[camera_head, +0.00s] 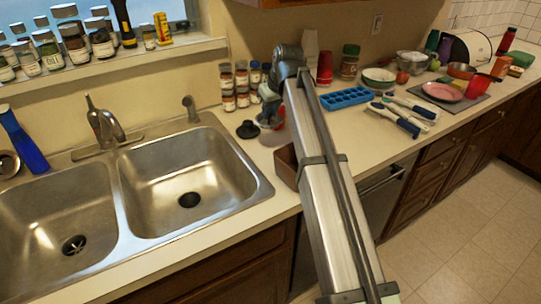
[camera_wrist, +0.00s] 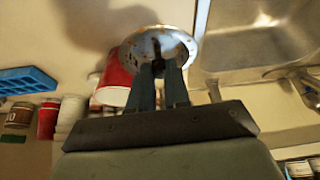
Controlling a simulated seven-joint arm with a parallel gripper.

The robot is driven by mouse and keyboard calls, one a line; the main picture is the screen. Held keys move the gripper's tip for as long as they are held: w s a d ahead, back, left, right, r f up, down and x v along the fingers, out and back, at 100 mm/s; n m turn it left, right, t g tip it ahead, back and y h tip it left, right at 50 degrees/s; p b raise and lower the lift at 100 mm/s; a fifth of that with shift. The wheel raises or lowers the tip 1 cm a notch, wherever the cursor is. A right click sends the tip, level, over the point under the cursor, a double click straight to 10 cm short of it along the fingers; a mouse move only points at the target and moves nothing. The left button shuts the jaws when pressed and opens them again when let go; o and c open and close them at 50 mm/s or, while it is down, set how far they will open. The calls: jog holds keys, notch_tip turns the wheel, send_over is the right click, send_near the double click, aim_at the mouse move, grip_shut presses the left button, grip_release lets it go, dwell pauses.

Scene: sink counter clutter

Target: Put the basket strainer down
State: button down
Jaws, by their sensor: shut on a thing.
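My gripper (camera_wrist: 162,70) is shut on the basket strainer (camera_wrist: 143,47) in the wrist view. The strainer is a round, shiny metal disc with a dark centre post between the fingertips. It is held over the counter beside the sink; I cannot tell its height or whether it touches the surface. In the head view my gripper (camera_head: 268,92) is over the back counter, right of the sink, partly hidden by my arm. The strainer is not clearly visible there.
A red-and-white container (camera_wrist: 114,84) stands close to the strainer. A black stopper-like object (camera_head: 247,129), stacked spice jars (camera_head: 227,88) and a brown box (camera_head: 286,166) are nearby. The double sink (camera_head: 188,172) lies left; a blue tray (camera_head: 346,97) lies right.

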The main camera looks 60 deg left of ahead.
aim_at(279, 120)
jog(key=shift+s+d+f, duration=0.1)
jog(key=shift+s+d, duration=0.2)
jog(key=shift+d, duration=0.5)
jog(key=shift+d+f+m+t, duration=0.25)
jog(key=shift+d+m+t, duration=0.05)
jog(key=shift+m, duration=0.3)
jog(key=shift+a+f, duration=0.1)
jog(key=shift+f, duration=4.85)
jog(key=shift+f, duration=0.2)
jog(key=c, duration=1.1)
grip_release()
jog(key=v, duration=1.2)
jog(key=shift+r, duration=0.2)
